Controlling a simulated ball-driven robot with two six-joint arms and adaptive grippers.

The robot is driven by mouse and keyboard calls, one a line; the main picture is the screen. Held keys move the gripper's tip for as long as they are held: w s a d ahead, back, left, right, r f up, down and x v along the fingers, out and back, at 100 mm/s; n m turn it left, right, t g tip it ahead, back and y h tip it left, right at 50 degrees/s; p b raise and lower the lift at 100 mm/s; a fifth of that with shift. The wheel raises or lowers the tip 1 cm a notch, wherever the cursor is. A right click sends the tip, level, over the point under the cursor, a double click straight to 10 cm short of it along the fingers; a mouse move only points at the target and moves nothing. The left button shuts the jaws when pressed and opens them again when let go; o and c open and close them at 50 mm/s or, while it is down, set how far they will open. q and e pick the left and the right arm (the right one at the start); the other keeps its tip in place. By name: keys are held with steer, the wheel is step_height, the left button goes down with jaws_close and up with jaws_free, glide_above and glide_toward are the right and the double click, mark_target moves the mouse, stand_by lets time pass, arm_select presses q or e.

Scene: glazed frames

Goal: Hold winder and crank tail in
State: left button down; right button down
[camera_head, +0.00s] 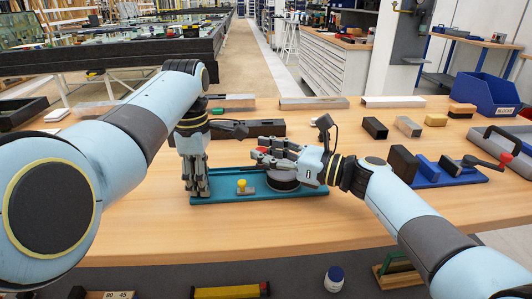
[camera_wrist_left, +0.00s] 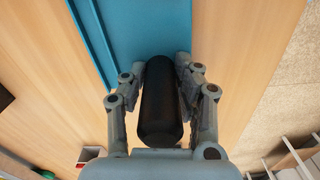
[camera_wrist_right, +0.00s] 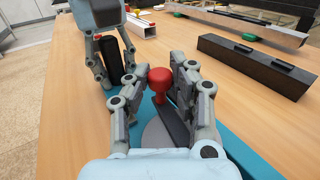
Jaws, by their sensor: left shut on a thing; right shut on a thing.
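The winder has a teal base plate (camera_head: 215,198) lying on the bench, with a grey drum (camera_head: 284,184) toward its right. A black upright handle (camera_wrist_left: 161,105) is at the plate's left end. My left gripper (camera_head: 197,190) is shut around this handle; it also shows in the right wrist view (camera_wrist_right: 112,60). My right gripper (camera_head: 258,158) is above the drum, shut on the red crank knob (camera_wrist_right: 187,82). The black crank arm (camera_wrist_right: 168,118) runs below the knob over the drum. A yellow knob (camera_head: 241,184) stands on the plate between the grippers. No tail is clearly visible.
A dark bar (camera_head: 262,127) lies behind the winder. The bench front is clear.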

steer(key=m+t+h, duration=0.2)
steer(key=t, duration=0.1)
steer(key=shift+w+f+m+t+h, duration=0.1)
steer(key=shift+w+m+t+h, duration=0.2)
steer(key=shift+w+m, duration=0.1)
steer(key=shift+w+d+m+t+h, duration=0.1)
steer(key=shift+w+m+t+h, duration=0.1)
steer(key=shift+m+t+h, duration=0.45)
steer(key=shift+w+d+m+t+h, duration=0.15)
steer(key=shift+m+t+h, duration=0.3)
steer(key=shift+h, duration=0.3)
steer(key=c, duration=1.1)
jaws_free()
steer(key=v, duration=1.2)
steer(key=shift+a, duration=0.1)
